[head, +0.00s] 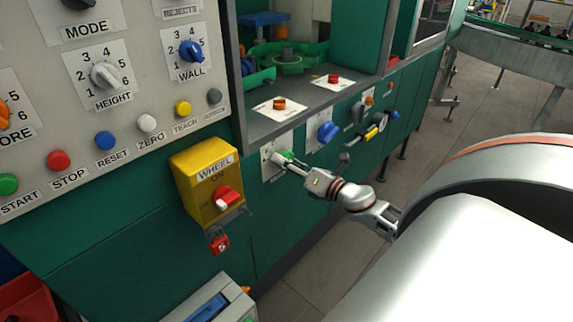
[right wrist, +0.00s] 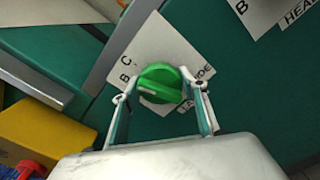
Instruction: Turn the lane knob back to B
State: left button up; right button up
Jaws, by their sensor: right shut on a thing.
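The green knob (right wrist: 160,80) sits on a white plate (right wrist: 135,50) lettered C and B at its left; the rest of the lettering is partly covered. Its pale mark is at the left end, on the side of the B; I cannot tell exactly where it points. My right gripper (right wrist: 160,92) has one finger on each side of the knob and is shut on it. In the head view the right gripper (head: 282,160) reaches the green knob (head: 289,155) on the green machine front. My left gripper is not in view.
A blue knob (head: 327,131) is just right of the green one. A yellow WHEEL box (head: 205,170) with a red switch juts out at the left. The grey control panel (head: 120,130) is further left. Open floor (head: 440,130) lies at the right.

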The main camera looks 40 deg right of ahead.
jog(key=n+b, duration=0.1)
jog(key=n, duration=0.3)
jog(key=shift+n, duration=0.4)
dwell(0.4)
jog(key=o, duration=1.1)
jog(key=s, duration=0.8)
jog(key=s+d, duration=0.1)
jog(key=s, duration=0.3)
